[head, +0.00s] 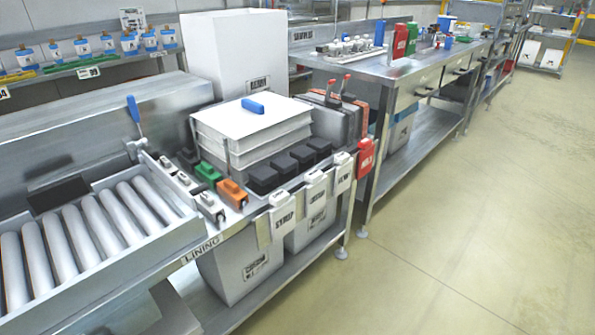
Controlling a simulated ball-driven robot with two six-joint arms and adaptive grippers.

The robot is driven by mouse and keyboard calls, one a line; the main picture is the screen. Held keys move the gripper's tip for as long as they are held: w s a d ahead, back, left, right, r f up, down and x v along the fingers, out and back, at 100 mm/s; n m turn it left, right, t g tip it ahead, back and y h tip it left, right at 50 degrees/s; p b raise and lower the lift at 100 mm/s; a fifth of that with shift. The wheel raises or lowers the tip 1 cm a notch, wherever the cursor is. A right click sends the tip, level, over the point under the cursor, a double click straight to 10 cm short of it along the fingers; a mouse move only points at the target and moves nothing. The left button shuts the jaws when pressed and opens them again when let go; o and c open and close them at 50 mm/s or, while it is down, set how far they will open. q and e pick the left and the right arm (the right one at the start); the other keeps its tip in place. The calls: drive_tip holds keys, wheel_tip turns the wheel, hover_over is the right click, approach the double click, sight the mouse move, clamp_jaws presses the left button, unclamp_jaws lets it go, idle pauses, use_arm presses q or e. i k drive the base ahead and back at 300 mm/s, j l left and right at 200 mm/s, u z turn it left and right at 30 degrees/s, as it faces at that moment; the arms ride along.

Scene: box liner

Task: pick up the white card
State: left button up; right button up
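Several white pieces could be the white card, and I cannot tell which one it is. A stack of white sheets (235,122) lies in a holder on the bench, with a blue block (253,106) on its top sheet. White lettered tags hang along the bench's front edge: one at the left (283,222), one in the middle (316,187) and one at the right (342,172). Neither of my grippers shows in the head view.
A roller conveyor (85,240) is at the left. Black blocks (292,165), a green block (208,172) and an orange block (232,193) sit before the stack. A red tag (365,160) hangs at the bench corner. The floor (450,220) at the right is clear.

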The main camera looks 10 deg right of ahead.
sight(343, 172)
drive_tip(key=i+l+u, duration=0.15)
drive_tip(key=u, duration=0.2)
drive_tip(key=i+l+u, duration=0.1)
drive_tip(key=l+u, duration=0.2)
drive_tip(key=i+l+u, duration=0.1)
drive_tip(key=l+u, duration=0.25)
drive_tip(key=j, duration=0.1)
